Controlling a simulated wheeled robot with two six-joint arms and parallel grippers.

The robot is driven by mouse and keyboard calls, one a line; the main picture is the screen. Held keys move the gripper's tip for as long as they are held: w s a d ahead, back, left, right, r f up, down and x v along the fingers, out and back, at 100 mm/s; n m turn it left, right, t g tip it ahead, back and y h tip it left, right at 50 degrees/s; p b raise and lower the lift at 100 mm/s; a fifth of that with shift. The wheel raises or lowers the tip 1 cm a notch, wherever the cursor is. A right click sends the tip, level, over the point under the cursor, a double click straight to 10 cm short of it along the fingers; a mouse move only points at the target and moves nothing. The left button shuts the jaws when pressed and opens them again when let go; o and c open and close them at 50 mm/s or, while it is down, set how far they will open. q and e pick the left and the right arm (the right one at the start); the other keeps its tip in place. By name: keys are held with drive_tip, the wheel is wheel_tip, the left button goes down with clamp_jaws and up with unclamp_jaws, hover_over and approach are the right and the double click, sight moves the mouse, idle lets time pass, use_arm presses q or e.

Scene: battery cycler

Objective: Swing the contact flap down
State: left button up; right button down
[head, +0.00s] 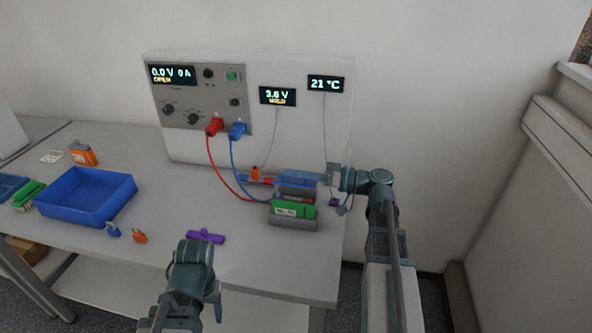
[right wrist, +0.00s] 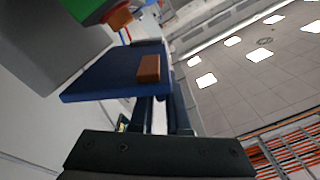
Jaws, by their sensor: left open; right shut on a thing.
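The contact flap is a blue plate (head: 292,177) at the back of the grey cell holder (head: 292,222). In the right wrist view the flap (right wrist: 105,78) carries a copper-coloured block (right wrist: 149,68) and stands apart from the green cell's copper terminal (right wrist: 118,18). The green cell (head: 293,208) sits in the holder. My right gripper (head: 328,176) is shut on the flap's right end; its fingers also show in the right wrist view (right wrist: 151,112). My left gripper (head: 194,252) is over the table's front, away from the flap; its fingertips are mostly hidden.
Red (head: 214,127) and blue (head: 237,131) plugs run cables from the cycler panel to the holder. Table space before the holder is mostly clear.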

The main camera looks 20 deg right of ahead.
sight(294, 184)
drive_tip(key=shift+s+a+f+n+b, duration=0.2)
drive_tip(key=shift+s+f+n+b, duration=0.2)
drive_tip(key=shift+n, duration=0.45)
drive_tip(key=shift+s+a+f+n+b, duration=0.25)
drive_tip(key=shift+f+n, duration=0.2)
drive_tip(key=shift+n, duration=0.35)
drive_tip(key=shift+s+a+f+n+b, duration=0.1)
drive_tip(key=shift+s+f+n+b, duration=0.25)
drive_tip(key=shift+n, duration=0.5)
drive_tip(key=shift+f, duration=0.15)
drive_tip(key=c, duration=0.9)
unclamp_jaws()
drive_tip(key=shift+w, duration=0.1)
drive_tip(key=v, duration=1.3)
drive_tip(key=shift+d, duration=0.4)
